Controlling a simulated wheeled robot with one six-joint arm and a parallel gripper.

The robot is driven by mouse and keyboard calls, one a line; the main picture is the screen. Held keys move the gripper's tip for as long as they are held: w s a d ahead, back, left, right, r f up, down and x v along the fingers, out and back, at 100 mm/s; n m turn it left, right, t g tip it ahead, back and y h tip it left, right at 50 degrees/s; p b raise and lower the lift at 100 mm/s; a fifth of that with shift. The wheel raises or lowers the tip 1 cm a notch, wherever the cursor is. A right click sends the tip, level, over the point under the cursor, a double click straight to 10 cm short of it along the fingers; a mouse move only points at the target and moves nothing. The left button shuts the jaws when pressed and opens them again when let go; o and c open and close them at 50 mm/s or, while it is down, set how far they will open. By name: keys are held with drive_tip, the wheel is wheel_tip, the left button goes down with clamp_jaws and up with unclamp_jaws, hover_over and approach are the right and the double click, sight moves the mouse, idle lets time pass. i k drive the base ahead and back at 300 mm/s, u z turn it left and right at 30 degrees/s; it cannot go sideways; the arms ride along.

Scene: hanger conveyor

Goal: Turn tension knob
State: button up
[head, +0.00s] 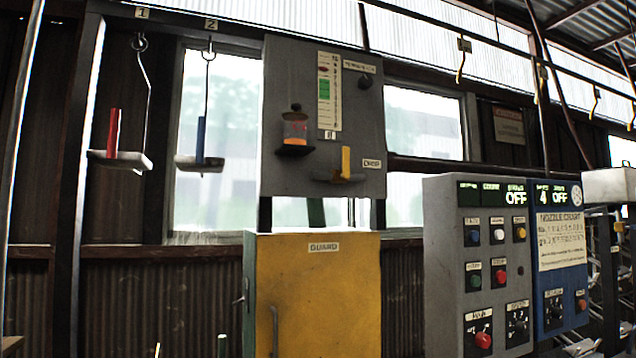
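A small dark round knob (365,82) sits at the upper right of a grey upright panel (285,75). A label plate (359,68) is just above it; its lettering is too small to read surely, so I cannot confirm that this is the tension knob. Left of the knob is a tall white scale (329,92) with a green band and a reddish mark near its top. My gripper is not in view.
A yellow cabinet (318,290) marked GUARD stands below the panel. A grey control box (452,270) and a blue one (560,300), with buttons and OFF displays, stand at right. Two hanging trays (120,160) (200,164) are at left. Hooks (461,65) hang from an overhead rail.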

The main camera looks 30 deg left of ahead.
sight(364, 81)
drive_tip(key=u, duration=1)
drive_tip(key=k, duration=0.2)
drive_tip(key=u, duration=0.75)
